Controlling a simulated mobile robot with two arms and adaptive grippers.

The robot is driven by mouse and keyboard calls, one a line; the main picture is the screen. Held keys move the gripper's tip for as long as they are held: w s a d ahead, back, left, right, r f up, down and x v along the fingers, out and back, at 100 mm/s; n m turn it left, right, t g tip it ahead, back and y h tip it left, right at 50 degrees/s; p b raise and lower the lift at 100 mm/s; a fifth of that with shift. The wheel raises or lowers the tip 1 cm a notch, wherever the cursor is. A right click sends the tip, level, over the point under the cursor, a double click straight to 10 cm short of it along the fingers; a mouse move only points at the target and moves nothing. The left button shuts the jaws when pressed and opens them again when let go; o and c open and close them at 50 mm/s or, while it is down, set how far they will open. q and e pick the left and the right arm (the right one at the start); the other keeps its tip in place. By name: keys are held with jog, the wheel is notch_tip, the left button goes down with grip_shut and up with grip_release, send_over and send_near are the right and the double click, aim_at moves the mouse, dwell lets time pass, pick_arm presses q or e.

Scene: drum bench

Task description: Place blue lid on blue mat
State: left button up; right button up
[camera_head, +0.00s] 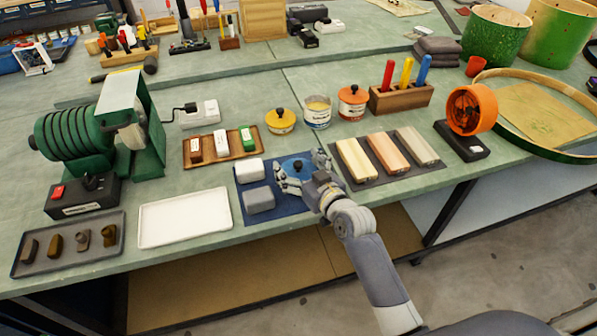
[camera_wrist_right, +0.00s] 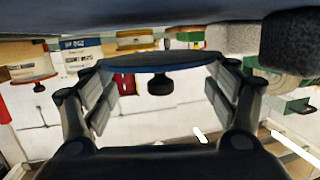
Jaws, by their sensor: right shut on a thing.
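The blue lid (camera_head: 296,168), a round disc with a dark knob, is between the fingers of my right gripper (camera_head: 300,173), which is shut on it. In the right wrist view, which looks upside down, the lid (camera_wrist_right: 150,62) lies edge-on with its knob between the two fingers (camera_wrist_right: 158,88). The blue mat (camera_head: 240,184) lies under the gripper near the table's front edge. It also shows as a dark band in the right wrist view (camera_wrist_right: 130,14). Background shows between lid and mat there, so the lid is held above the mat. My left gripper is not in view.
Two grey blocks, one light (camera_head: 249,170) and one darker (camera_head: 259,199), sit on the mat's left side. A white tray (camera_head: 184,217) is left of it, and a dark mat with wooden blocks (camera_head: 372,179) is right.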

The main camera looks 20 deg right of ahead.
aim_at(300, 176)
notch_tip(300, 176, down, 2)
jog(key=shift+f, duration=0.2)
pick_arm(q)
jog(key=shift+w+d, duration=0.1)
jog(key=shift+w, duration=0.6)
pick_arm(e)
jog(key=shift+f, duration=0.2)
jog(key=shift+f, duration=0.2)
jog(key=o, duration=1)
jog(key=shift+r, duration=0.1)
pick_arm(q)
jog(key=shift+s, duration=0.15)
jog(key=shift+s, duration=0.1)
